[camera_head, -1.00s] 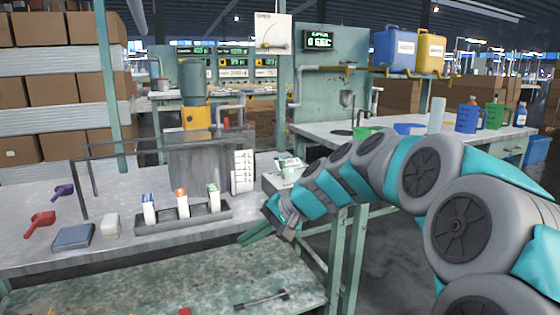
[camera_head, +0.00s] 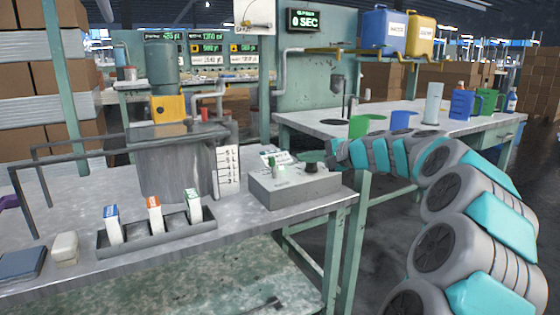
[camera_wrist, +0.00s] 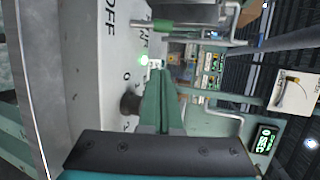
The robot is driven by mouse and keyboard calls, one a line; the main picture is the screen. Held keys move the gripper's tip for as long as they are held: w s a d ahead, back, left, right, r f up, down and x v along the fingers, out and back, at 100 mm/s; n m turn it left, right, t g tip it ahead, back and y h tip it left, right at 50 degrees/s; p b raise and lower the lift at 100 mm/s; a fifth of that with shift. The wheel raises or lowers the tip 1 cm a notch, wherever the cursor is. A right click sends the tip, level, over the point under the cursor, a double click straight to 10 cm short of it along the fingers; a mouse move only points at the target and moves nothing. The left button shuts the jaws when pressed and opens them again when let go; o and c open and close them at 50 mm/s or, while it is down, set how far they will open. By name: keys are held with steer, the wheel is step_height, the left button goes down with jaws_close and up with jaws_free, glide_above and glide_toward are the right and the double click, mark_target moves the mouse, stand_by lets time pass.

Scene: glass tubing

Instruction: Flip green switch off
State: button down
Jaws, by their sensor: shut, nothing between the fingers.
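A grey control box (camera_head: 295,188) sits at the right end of the near bench. A green switch (camera_head: 272,166) stands up on its top, left of a black knob (camera_head: 311,167). In the wrist view the green switch (camera_wrist: 163,25) is at the top, on a metal stub, near the printed word OFF and a lit green lamp (camera_wrist: 144,60). The black knob (camera_wrist: 130,103) is left of my fingers. My gripper (camera_wrist: 162,72) is shut and empty, its green fingers over the box top, apart from the switch. In the head view my gripper (camera_head: 308,157) is right of the switch.
A rack (camera_head: 158,233) with several small cartons stands left of the box. A metal tank (camera_head: 170,168) and a white labelled strip (camera_head: 228,170) are behind it. A second bench (camera_head: 335,125) with jugs stands behind right.

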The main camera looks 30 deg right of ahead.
mark_target(280, 170)
steer(key=x, duration=1)
steer(key=shift+a+f, duration=0.1)
steer(key=shift+f, duration=0.05)
steer(key=shift+s+a, duration=0.15)
steer(key=shift+s, duration=0.25)
steer(key=shift+s+a+r, duration=0.3)
steer(key=shift+s+a, duration=0.15)
steer(key=shift+s, duration=0.2)
steer(key=shift+s+a+r, duration=0.3)
steer(key=shift+s+a, duration=0.1)
steer(key=shift+s, duration=0.2)
steer(key=shift+s+f+b, duration=0.1)
steer(key=shift+f+b, duration=0.1)
steer(key=shift+b, duration=0.65)
